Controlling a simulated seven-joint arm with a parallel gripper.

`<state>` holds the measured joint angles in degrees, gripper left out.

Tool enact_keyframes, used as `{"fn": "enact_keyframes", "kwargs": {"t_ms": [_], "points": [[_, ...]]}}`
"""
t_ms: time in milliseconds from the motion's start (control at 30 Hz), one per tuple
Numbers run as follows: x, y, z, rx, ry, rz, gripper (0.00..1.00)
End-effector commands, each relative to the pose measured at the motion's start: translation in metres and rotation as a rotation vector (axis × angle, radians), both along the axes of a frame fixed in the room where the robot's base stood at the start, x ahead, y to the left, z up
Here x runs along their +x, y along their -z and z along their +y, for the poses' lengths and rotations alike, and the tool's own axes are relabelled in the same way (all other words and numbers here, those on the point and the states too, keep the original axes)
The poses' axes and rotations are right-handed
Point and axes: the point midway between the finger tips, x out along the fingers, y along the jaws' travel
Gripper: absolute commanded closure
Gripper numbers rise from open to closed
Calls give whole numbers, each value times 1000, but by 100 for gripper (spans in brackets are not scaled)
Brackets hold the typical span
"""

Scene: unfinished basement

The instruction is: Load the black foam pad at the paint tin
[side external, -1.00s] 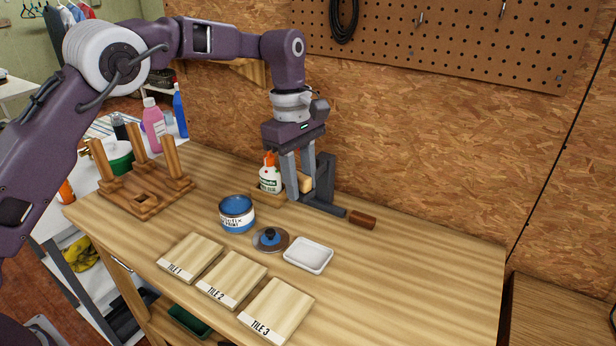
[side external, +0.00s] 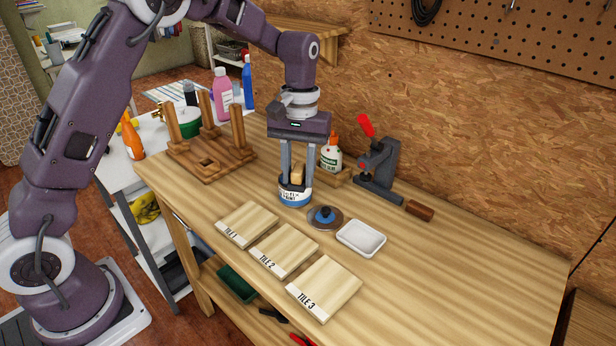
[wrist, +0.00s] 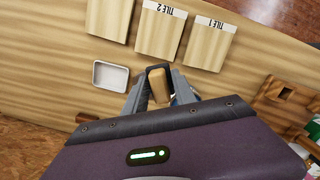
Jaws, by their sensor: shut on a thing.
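My gripper (side external: 297,174) points straight down over the paint tin (side external: 294,199), a blue tin with a white label. It is shut on a tan wooden block (side external: 297,172), which also shows between the fingers in the wrist view (wrist: 157,83). The block's lower end is at the tin's mouth; I cannot tell whether it touches the paint.
Three tiles (side external: 284,250) lie in front. A glue bottle (side external: 331,155) and a red-handled clamp (side external: 379,170) stand behind right. A wooden post rack (side external: 211,152) stands left.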

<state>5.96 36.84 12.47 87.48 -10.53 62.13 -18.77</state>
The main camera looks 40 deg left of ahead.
Motion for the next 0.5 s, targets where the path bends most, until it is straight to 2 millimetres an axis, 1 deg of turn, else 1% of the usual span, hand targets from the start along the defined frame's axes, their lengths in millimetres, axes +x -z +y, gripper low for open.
{"fn": "enact_keyframes", "kwargs": {"t_ms": [167,300,500], "points": [[24,3,24,2,-297,-8,100],[46,6,47,-5,-585,-9,100],[69,8,78,-20,-956,-2,100]]}}
